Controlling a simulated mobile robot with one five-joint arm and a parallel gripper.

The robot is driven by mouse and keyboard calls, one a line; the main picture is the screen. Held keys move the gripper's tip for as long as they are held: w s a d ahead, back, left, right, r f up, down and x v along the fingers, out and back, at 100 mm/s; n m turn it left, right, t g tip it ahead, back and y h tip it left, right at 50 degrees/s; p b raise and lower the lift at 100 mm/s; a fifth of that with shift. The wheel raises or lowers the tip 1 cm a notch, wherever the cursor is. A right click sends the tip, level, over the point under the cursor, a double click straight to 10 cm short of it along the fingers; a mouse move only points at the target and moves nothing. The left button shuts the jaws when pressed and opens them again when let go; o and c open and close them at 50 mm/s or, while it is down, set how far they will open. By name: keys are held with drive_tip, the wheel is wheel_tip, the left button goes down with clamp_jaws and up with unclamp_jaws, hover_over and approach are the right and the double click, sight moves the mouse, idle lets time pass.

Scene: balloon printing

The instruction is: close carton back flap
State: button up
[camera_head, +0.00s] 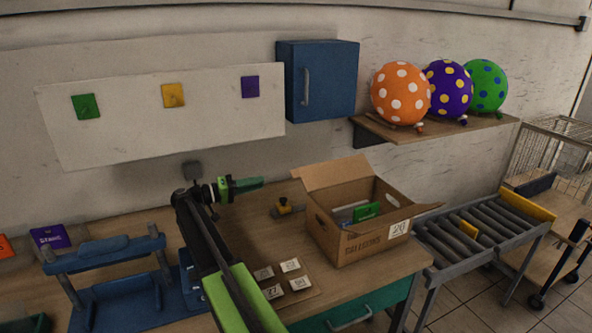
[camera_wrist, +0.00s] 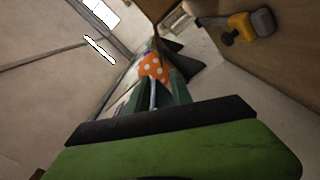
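The brown cardboard carton (camera_head: 375,243) stands on the table's right part. Its back flap (camera_head: 331,172) stands up and leans backward. Another flap (camera_head: 418,211) spreads out on the right. Inside are a green item (camera_head: 366,211) and pale items. My gripper (camera_head: 258,182) is left of the carton, above the table, pointing right toward the back flap without touching it. In the wrist view its fingers (camera_wrist: 157,92) appear apart with nothing held between them. A brown edge (camera_wrist: 155,9) at the top there seems to be part of the carton.
A yellow-and-grey tool (camera_head: 286,206) lies between my gripper and the carton; it also shows in the wrist view (camera_wrist: 240,25). Small tiles (camera_head: 285,278) lie in front. A blue press frame (camera_head: 110,270) is left, a roller conveyor (camera_head: 475,235) right. A balloon shelf (camera_head: 440,130) hangs behind.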

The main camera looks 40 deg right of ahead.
sight(299, 173)
drive_tip(key=x, duration=1.7)
drive_tip(key=shift+w+d, duration=0.2)
clamp_jaws()
idle(0.8)
